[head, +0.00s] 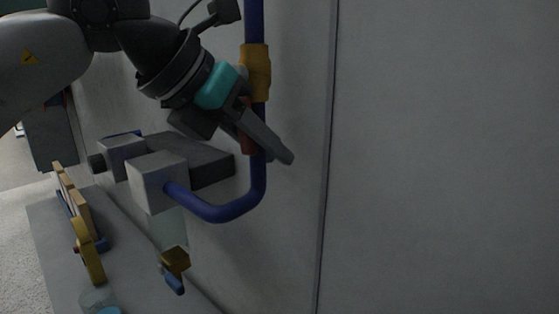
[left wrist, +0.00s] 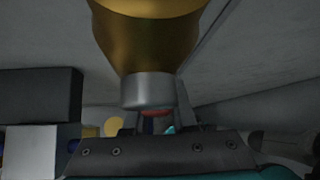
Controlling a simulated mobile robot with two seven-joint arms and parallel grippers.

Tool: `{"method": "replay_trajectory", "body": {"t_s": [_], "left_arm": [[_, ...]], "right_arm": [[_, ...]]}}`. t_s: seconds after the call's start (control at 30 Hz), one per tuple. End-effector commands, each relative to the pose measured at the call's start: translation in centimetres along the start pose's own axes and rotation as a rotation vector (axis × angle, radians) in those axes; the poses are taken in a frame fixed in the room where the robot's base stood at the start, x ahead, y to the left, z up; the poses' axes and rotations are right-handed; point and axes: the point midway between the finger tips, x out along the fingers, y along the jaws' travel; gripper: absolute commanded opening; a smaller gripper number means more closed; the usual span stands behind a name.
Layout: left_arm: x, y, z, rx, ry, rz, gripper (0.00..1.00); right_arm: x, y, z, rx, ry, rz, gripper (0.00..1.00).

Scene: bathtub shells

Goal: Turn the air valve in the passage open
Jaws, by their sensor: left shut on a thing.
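The air valve has a yellow body (head: 257,72) on an upright blue pipe (head: 254,25) beside the grey wall. In the left wrist view the brass-yellow valve body (left wrist: 150,35) is close above, with a grey collar (left wrist: 148,90) under it. A red handle (head: 246,142) shows below the valve body, and a sliver of red (left wrist: 155,113) shows under the collar. My left gripper (head: 270,147) points down and right at the pipe and is shut on the red handle. Its fingers hide much of the handle, so its exact angle is unclear. My right gripper is in neither view.
The blue pipe bends below the gripper to a light grey block (head: 158,182) joined to a dark box (head: 192,158). The wall (head: 440,150) to the right is bare.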

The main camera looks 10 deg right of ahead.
Motion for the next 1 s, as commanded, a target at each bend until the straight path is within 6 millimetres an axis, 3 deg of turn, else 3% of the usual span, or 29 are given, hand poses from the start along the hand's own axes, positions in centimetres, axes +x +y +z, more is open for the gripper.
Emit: {"method": "replay_trajectory", "body": {"t_s": [0.3, 0.93, 0.97, 1.0], "left_arm": [[-0.1, 1.3, 0.2, 0.109, -0.007, 0.108, 0.00], [-0.3, 1.8, 0.4, 0.142, -0.008, 0.143, 0.00], [-0.3, 1.8, 0.4, 0.142, -0.008, 0.143, 0.27], [-0.3, 1.8, 0.4, 0.142, -0.008, 0.142, 0.32]], "right_arm": [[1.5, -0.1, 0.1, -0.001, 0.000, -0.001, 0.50], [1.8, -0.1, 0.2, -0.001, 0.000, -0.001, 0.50], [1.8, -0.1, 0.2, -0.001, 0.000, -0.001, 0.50], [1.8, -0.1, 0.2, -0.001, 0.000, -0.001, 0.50]]}}
